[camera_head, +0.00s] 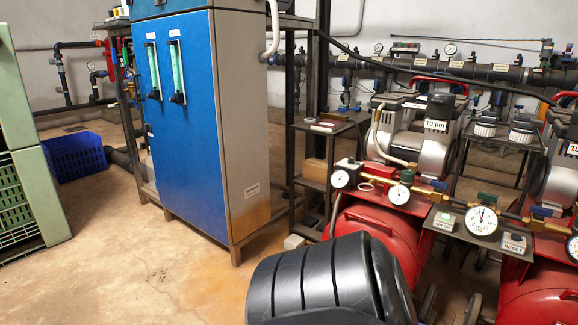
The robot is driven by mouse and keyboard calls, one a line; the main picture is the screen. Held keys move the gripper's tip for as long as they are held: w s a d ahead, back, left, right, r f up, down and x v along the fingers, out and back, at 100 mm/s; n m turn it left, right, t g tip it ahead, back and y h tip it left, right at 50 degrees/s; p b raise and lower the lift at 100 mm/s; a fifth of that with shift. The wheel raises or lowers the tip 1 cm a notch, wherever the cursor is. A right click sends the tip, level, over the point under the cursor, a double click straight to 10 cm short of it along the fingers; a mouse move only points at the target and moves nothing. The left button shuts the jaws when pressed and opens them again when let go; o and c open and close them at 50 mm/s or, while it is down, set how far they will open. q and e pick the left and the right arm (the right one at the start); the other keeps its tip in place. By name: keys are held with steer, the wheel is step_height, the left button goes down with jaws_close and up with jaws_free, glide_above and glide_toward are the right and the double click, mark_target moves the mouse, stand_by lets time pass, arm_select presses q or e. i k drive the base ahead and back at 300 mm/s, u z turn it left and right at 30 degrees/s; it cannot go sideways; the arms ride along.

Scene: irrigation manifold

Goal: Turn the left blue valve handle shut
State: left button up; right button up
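A brass pipe line with gauges runs above the red tanks at the right. It carries small coloured handles, among them a blue one (438,185) and another blue one (541,211) farther right. Small blue parts (345,58) also show on the dark wall pipe at the back. They are too small to tell whether any is open or shut, and I cannot tell which is the left blue valve handle. Neither of my grippers is in view. No gripper is seen touching any handle.
A tall blue cabinet (190,130) stands left of centre. A green rack (25,170) and a blue crate (75,158) are at the left. Red tanks (375,235) and compressors fill the right. A black ribbed body covers the bottom centre. Open floor (120,260) lies front left.

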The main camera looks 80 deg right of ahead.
mark_target(439, 186)
steer(key=z, duration=2.6)
steer(key=i, duration=1)
